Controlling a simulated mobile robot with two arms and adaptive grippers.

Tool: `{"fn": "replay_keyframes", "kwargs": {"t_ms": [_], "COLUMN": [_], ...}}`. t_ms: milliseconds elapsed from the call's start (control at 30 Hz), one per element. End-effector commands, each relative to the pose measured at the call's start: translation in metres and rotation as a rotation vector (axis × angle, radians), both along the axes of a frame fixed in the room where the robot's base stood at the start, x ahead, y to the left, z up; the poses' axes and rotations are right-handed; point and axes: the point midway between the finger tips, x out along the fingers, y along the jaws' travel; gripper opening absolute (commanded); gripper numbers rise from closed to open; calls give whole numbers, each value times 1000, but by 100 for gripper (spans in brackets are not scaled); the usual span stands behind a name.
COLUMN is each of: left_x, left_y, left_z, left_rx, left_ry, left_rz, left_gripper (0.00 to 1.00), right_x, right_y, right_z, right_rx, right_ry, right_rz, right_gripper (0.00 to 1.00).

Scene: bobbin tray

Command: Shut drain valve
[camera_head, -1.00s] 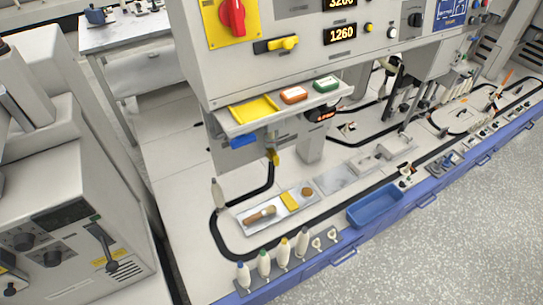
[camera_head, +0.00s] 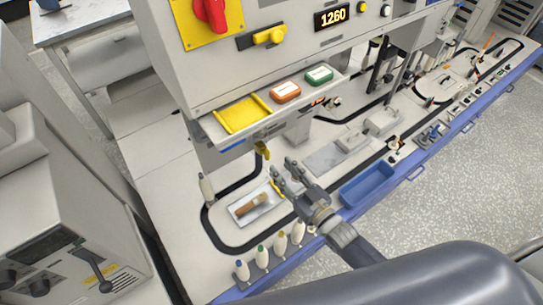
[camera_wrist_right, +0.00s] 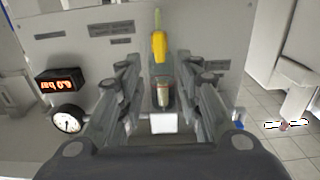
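What looks like the drain valve shows as a small yellow handle (camera_head: 262,150) under the panel's shelf. In the right wrist view a yellow handle (camera_wrist_right: 158,46) stands upright straight ahead, above a clear and dark fitting (camera_wrist_right: 163,95) with a white label below. I cannot be sure both views show the same handle. My right gripper (camera_head: 284,168) is over the bench, in front of and just below the shelf. Its fingers (camera_wrist_right: 157,75) are spread, with the handle and fitting seen in the gap; no contact is clear. My left gripper is out of view.
A red digital display (camera_wrist_right: 58,80) and round gauge (camera_wrist_right: 68,120) are left of the fitting. The shelf holds a yellow tray (camera_head: 242,114). Below are a tray with a brush (camera_head: 252,204), several bobbins (camera_head: 262,257) and a blue bin (camera_head: 368,184). Another yellow lever (camera_head: 269,37) is on the panel.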

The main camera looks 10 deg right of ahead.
Motion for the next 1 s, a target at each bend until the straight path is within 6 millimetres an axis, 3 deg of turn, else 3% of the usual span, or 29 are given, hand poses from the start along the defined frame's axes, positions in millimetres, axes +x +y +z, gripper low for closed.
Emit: {"fn": "replay_keyframes", "kwargs": {"t_ms": [100,300,700,733,867,1000], "left_x": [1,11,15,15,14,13], "left_y": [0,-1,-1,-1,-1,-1], "left_z": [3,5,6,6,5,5], "left_rx": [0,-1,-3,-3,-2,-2], "left_ry": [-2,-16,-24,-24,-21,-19], "left_rz": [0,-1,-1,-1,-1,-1], "left_gripper": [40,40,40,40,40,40], "right_x": [22,46,54,54,54,54], "right_y": [9,19,22,22,22,22], "right_z": [2,0,-1,-1,-1,-1], "right_rx": [1,0,-1,-1,-1,-1], "right_ry": [-3,1,2,2,2,2], "right_rz": [0,0,0,0,0,0], "right_gripper": [32,32,32,30,1,0]}}
